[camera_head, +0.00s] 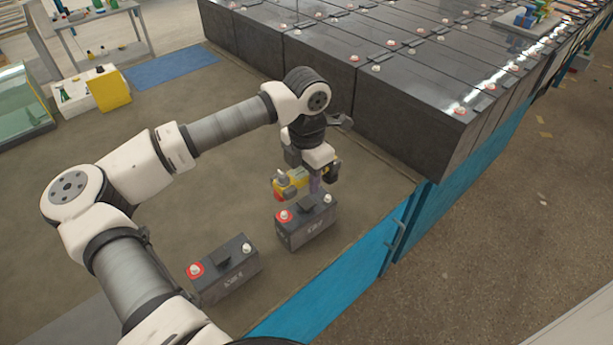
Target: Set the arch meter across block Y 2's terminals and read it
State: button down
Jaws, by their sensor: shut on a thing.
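My gripper (310,178) points down and is shut on the arch meter (291,182), a small yellow piece with a red end at its left and a purple part under the jaws. The meter is just above or at the farther of two small dark battery blocks (309,229). That block has a red-ringed terminal (284,216) at its left and a pale terminal (327,198) at its right. I cannot tell whether the meter touches them. The nearer block (226,272) has a similar terminal pair and stands apart. The block labels are too small to read surely, and the meter's reading does not show.
A large bank of dark batteries (400,100) with several terminals fills the back right. A blue edge with a handle (395,238) bounds the surface at right. A blue mat (172,66), a yellow box (110,90) and a glass tank (22,105) are at the back left.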

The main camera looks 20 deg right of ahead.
aim_at(306, 202)
jog(key=shift+f+b, duration=2.25)
jog(key=shift+f, duration=0.4)
jog(key=shift+b, duration=1.1)
jog(key=shift+f+b, duration=1.2)
jog(key=c, duration=0.8)
grip_release()
jog(key=shift+c, duration=0.2)
notch_tip(306, 202, up, 14)
jog(key=shift+b, duration=0.65)
jog(key=shift+s+f, duration=0.1)
